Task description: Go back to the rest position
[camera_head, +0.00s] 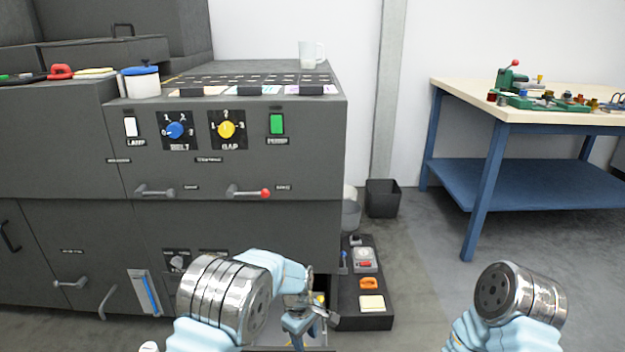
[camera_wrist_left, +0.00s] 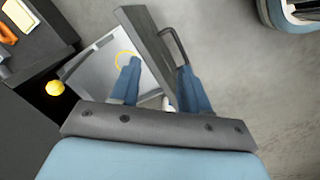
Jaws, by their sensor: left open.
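My left gripper (camera_head: 303,322) is low in front of the grey machine, over an open drawer (camera_head: 318,335) that it partly hides. In the left wrist view its two blue fingers (camera_wrist_left: 160,66) are apart, one on each side of the drawer's dark front panel (camera_wrist_left: 147,45) as seen from above. Nothing shows held between them, and I cannot tell whether they touch the panel. A black handle (camera_wrist_left: 175,48) is on the panel's outer side. My right arm comes in at the lower right of the head view; its gripper is out of the picture.
The grey machine (camera_head: 235,160) fills the left. A dark tray (camera_head: 362,318) with small items lies on the floor beside the drawer. A black bin (camera_head: 382,198) stands behind. A workbench (camera_head: 465,100) is at the right. The floor between is clear.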

